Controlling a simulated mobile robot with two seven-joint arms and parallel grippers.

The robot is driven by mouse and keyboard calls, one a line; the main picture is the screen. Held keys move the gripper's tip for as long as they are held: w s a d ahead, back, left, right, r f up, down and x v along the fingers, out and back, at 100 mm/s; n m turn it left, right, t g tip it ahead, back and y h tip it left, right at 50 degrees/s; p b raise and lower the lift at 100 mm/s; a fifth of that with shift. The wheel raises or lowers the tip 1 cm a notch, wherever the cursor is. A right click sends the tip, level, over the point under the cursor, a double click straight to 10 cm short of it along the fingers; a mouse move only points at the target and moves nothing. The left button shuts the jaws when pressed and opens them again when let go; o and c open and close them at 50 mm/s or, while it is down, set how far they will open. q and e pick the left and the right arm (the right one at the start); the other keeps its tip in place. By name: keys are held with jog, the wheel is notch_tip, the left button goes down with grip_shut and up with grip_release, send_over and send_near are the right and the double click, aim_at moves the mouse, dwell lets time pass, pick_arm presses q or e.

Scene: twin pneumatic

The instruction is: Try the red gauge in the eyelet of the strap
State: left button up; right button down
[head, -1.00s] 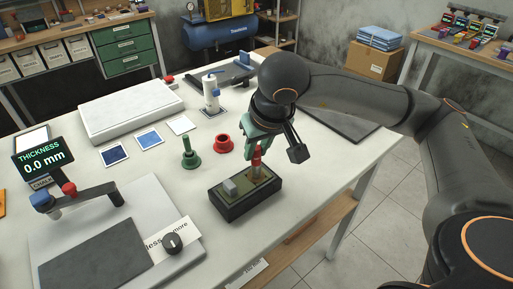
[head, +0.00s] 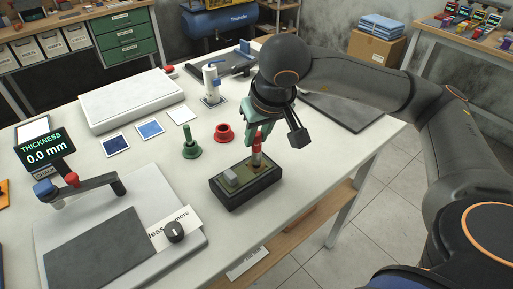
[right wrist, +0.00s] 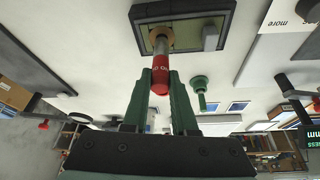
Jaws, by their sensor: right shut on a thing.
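My right gripper (head: 263,135) is shut on the red gauge (head: 257,147), over the dark tray (head: 232,200). In the right wrist view, the gauge's red grip (right wrist: 160,76) sits between the green fingers, and its metal pin points at the brass eyelet (right wrist: 155,32) of the olive strap (right wrist: 187,37). The pin's end meets or overlaps the eyelet; I cannot tell whether it is inside or how deep. The gauge looks roughly upright in the head view. A grey block (head: 230,176) lies at the strap's other end. My left gripper is not in view.
A green flanged piece (head: 190,147) and a red ring-like piece (head: 223,133) stand just behind the tray. The thickness gauge stand (head: 115,240) with a knob is at the left. A white bottle (head: 211,85) stands farther back. The table right of the tray is clear.

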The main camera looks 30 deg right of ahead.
jog(key=shift+r+p, duration=1.75)
jog(key=shift+r, duration=1.2)
jog(key=shift+a, duration=0.15)
